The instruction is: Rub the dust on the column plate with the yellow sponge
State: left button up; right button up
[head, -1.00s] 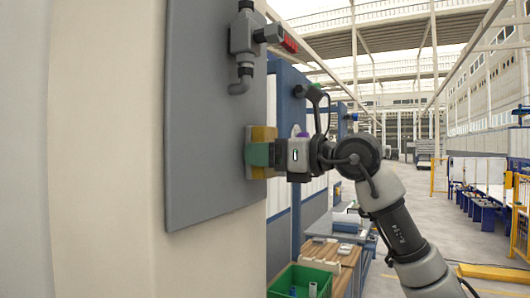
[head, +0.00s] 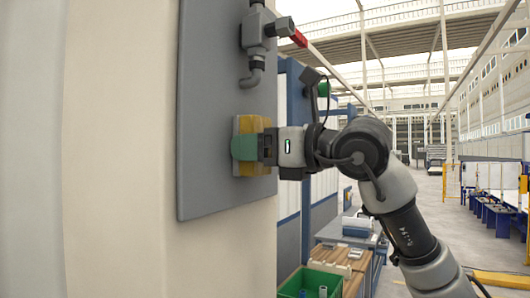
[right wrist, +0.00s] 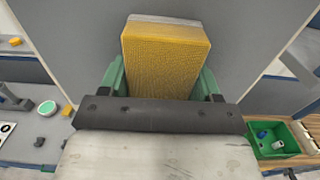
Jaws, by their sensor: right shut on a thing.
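The yellow sponge (head: 250,125) is in my right gripper (head: 246,148), which is shut on it with green fingers. The sponge's far face is at the grey column plate (head: 210,120) and seems to touch it. In the right wrist view the sponge (right wrist: 165,58) sits between the green fingers (right wrist: 160,85), with the grey plate (right wrist: 235,40) behind it. I cannot make out any dust on the plate. My left gripper is not in view.
A grey pipe fitting with a red-tipped handle (head: 258,35) sticks out of the plate above the sponge. The pale column (head: 120,150) is at left. A green bin (head: 312,281) stands on a wooden-topped bench below right. Open floor lies farther right.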

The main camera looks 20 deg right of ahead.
jog(key=shift+s+a+b, duration=0.35)
jog(key=shift+s+a, duration=0.3)
jog(key=shift+a, duration=0.15)
jog(key=shift+s+a+b, duration=0.3)
jog(key=shift+s+a, duration=0.3)
jog(key=shift+a, duration=0.2)
jog(key=shift+a, duration=0.1)
jog(key=shift+s+a+f+b, duration=0.15)
jog(key=shift+s+a+b, duration=0.2)
jog(key=shift+s+a, duration=0.75)
jog(key=shift+a, duration=0.25)
jog(key=shift+d+b, duration=0.1)
jog(key=shift+b, duration=0.25)
jog(key=shift+s+d, duration=0.15)
jog(key=shift+s, duration=0.05)
jog(key=b, duration=0.2)
send_near(212, 148)
jog(key=shift+w+a, duration=0.35)
jog(key=shift+w, duration=0.25)
